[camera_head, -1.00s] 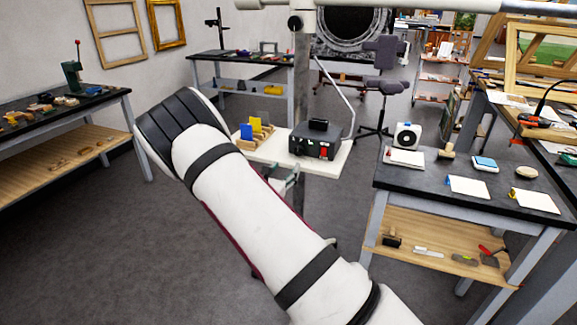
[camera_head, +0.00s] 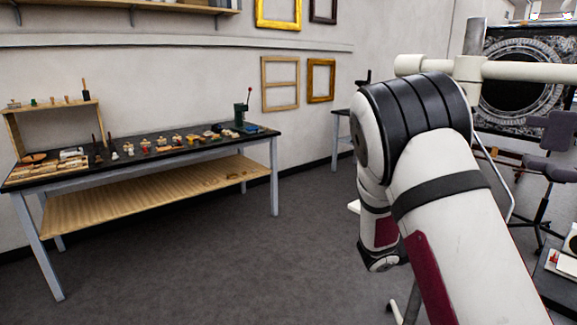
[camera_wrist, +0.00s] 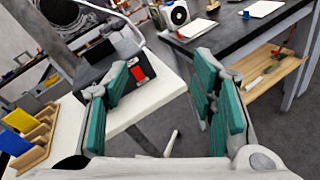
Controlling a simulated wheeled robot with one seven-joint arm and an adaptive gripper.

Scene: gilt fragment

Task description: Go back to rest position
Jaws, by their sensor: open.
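My gripper (camera_wrist: 163,100) shows in the wrist view with its two green-padded fingers spread apart and nothing between them. It points toward a white stand top (camera_wrist: 152,98) that carries a black box with a red part (camera_wrist: 139,68) and a wooden rack (camera_wrist: 35,140) with blue and yellow pieces. The fingers appear in front of the stand top; the distance to it cannot be told. In the head view my white and black arm is bent at the right, and the gripper is not visible there.
A long workbench (camera_head: 150,152) with small tools and a wooden lower shelf stands along the left wall. Grey floor (camera_head: 200,270) is clear before it. In the wrist view a dark table (camera_wrist: 232,32) with papers and a lower shelf stands at upper right. A grey chair (camera_head: 545,160) is at far right.

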